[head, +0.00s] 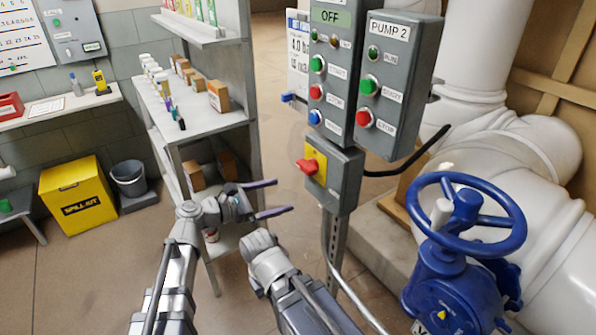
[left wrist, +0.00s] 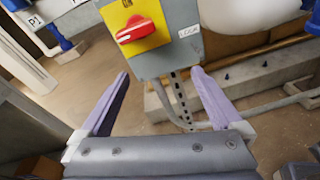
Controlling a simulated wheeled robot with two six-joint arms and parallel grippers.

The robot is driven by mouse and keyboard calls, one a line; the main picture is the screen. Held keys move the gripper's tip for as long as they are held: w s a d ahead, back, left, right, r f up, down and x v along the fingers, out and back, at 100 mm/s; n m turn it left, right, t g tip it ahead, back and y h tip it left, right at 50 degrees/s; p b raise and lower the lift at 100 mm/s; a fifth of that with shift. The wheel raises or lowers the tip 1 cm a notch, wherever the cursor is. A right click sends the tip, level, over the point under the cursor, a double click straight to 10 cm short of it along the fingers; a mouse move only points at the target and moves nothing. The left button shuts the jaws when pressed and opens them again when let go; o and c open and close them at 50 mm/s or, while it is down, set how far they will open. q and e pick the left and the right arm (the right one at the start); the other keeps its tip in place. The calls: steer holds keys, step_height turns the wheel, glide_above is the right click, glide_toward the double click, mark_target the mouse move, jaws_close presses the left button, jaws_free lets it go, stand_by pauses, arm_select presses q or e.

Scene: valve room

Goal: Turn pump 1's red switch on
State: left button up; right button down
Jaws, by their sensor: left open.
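The red switch (head: 308,166) is a rotary handle on a yellow plate, on the front of a grey box (head: 340,185) below the pump button panels. In the left wrist view the red handle (left wrist: 135,31) lies roughly crosswise on its yellow plate, slightly tilted. My right gripper is not seen.
The PUMP 2 panel (head: 389,95) stands at the right of the post. A blue valve wheel (head: 466,213) and white pipes (head: 490,120) are to the right. A shelf unit (head: 208,120) with bottles and boxes stands behind my left gripper. A yellow spill kit (head: 75,195) is at left.

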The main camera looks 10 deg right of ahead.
mark_target(302, 169)
arm_select(q)
steer(key=shift+w+d+r+n+t+h, duration=0.25)
steer(key=shift+w+d+r+n, duration=0.45)
steer(key=shift+d, duration=0.55)
steer(key=shift+w+d+r+n+t+h, duration=0.25)
steer(key=shift+w+d+r+n, duration=0.25)
steer(key=shift+w+d, duration=0.6)
steer(key=shift+w+d+r+n+t+h, duration=0.25)
steer(key=shift+w+d+r+n, duration=0.3)
steer(key=shift+d, duration=0.85)
steer(key=c, duration=1.2)
